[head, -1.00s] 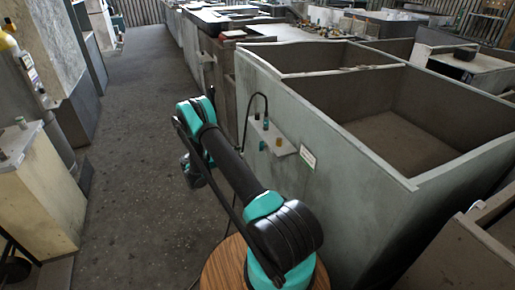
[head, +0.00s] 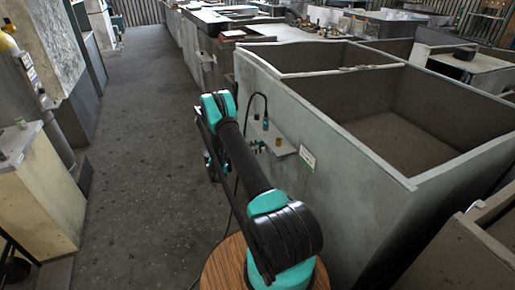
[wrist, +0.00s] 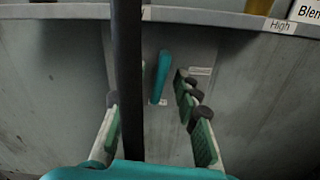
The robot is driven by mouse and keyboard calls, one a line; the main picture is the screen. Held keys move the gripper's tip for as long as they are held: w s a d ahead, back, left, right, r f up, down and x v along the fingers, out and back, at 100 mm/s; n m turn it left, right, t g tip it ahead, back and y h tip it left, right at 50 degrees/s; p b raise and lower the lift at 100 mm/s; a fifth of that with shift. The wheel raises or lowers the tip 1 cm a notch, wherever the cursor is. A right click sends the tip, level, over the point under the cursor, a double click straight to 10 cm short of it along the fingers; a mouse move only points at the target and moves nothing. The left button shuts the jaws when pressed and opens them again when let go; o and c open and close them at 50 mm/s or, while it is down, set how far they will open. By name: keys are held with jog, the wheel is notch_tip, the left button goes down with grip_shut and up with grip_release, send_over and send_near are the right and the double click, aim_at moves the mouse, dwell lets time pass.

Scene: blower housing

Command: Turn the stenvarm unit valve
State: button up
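A teal lever handle (wrist: 161,76), likely the valve, stands nearly upright on a grey panel in the wrist view. Its unit's name is not readable. My gripper (wrist: 150,100) is open, with one finger on each side of the handle's line. The handle lies ahead of the fingertips and appears apart from both.
A dark vertical bar or hose (wrist: 128,80) crosses the wrist view near the left finger. A "High" label (wrist: 279,26) is on the shelf edge above. A black curved pipe (head: 263,97) rises by the shelf. The grey bin unit (head: 350,190) stands right; open floor (head: 150,160) lies left.

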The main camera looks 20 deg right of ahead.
grip_shut()
jog(key=shift+m, duration=0.5)
jog(key=shift+s+f+m, duration=0.1)
jog(key=shift+f+m, duration=0.05)
jog(key=shift+m, duration=7.35)
grip_release()
